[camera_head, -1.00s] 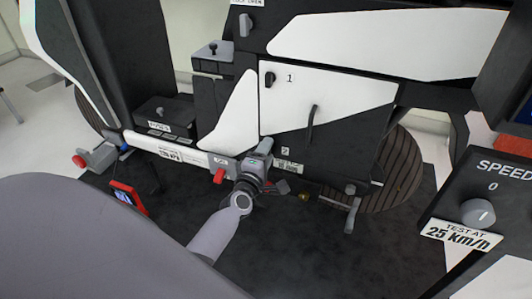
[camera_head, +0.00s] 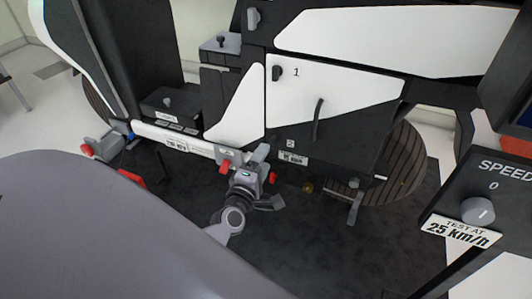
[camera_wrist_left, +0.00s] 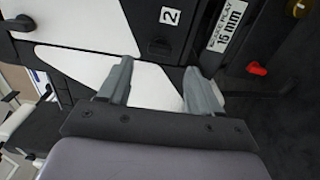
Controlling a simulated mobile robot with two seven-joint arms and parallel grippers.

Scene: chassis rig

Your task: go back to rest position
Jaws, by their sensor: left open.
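My left gripper (camera_head: 246,157) is in front of the lower edge of the rig, below the white panel marked 1. In the left wrist view its two grey fingers (camera_wrist_left: 158,82) are spread apart, with nothing held between them. Beyond them are a white panel (camera_wrist_left: 150,85) and the dark rig body. My left arm crosses the lower left of the head view and hides part of the floor. My right gripper is not in view.
The rig's white bar (camera_head: 172,141) and a red knob (camera_head: 273,178) are close to the gripper. A speed box (camera_head: 480,205) stands at the right. A red-edged device (camera_head: 132,177) is partly hidden by my arm. Dark floor mat (camera_head: 310,240) lies clear below.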

